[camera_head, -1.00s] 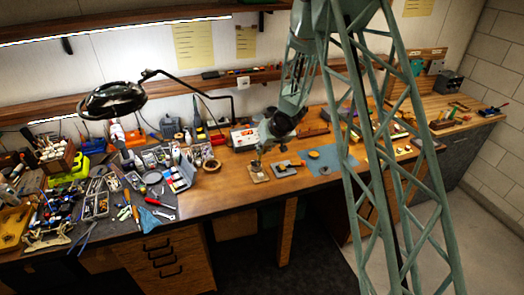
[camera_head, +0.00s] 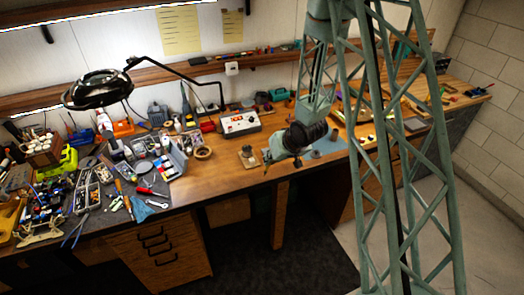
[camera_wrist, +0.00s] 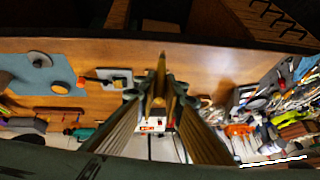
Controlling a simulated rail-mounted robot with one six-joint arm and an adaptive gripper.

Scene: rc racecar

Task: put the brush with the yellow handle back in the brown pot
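My gripper (camera_head: 267,161) is low over the workbench (camera_head: 225,188), beside a small stand with a square base (camera_head: 248,160). In the wrist view my gripper (camera_wrist: 160,92) points over the bench top, and its fingers look close together. A narrow tan, pointed shape shows between or just beyond the fingertips. I cannot tell whether it is a held object or part of the gripper. I cannot pick out the brush with the yellow handle for certain. I cannot identify the brown pot for certain either.
A black lamp (camera_head: 98,90) arches over the bench's left half. A brown holder with white-topped items (camera_head: 42,150) stands far left, among dense clutter. A white-and-red control box (camera_head: 240,123) stands behind my gripper. The front bench strip near the middle is clear.

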